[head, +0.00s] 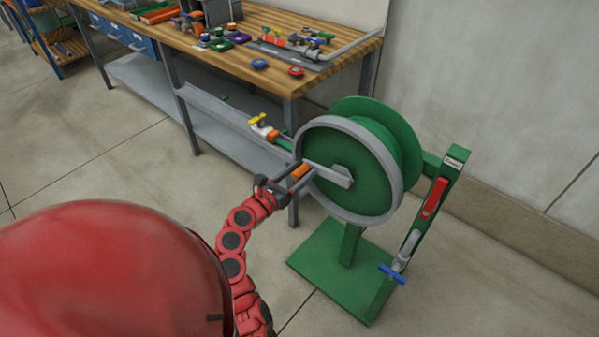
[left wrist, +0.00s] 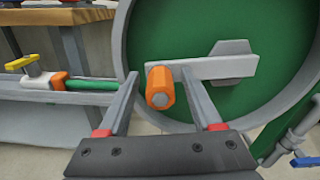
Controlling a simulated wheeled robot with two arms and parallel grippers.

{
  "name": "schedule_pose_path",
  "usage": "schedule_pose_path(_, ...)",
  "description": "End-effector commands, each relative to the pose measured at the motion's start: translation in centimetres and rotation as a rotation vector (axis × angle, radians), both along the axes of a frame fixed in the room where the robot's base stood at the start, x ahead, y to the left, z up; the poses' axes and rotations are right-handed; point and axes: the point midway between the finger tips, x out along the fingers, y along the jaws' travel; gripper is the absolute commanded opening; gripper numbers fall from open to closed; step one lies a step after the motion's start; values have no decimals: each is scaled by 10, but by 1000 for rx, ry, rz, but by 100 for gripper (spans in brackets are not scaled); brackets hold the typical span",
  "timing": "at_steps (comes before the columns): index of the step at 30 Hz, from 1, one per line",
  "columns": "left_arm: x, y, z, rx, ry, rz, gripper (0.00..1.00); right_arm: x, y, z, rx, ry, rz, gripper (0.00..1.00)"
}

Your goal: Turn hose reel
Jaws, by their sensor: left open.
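The green hose reel (head: 365,180) with a grey rim stands on a green base plate (head: 335,275). Its grey crank arm (head: 330,174) points to the left and ends in an orange handle (head: 300,172). My left gripper (head: 290,180) is open at the handle. In the left wrist view the orange handle (left wrist: 160,88) shows between the two spread fingers (left wrist: 165,95), nearer the left one, with a visible gap on the right. Whether the left finger touches it I cannot tell. My right gripper is not in view.
A workbench (head: 215,55) with fittings on top stands behind the reel. A hose end with an orange and yellow valve (head: 262,128) sits left of the reel. A green post with a red lever (head: 432,199) and a blue-handled valve (head: 393,272) stands right. Floor in front is clear.

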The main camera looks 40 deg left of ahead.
Motion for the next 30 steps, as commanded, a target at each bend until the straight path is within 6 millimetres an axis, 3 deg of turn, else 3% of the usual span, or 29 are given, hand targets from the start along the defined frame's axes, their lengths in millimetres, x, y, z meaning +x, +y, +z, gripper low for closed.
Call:
schedule_pose_path(6,0,0,0,0,1,0,64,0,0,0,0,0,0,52)
schedule_pose_path(17,0,0,0,0,1,0,0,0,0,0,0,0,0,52)
schedule_pose_path(30,0,0,0,1,1,-1,0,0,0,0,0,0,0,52)
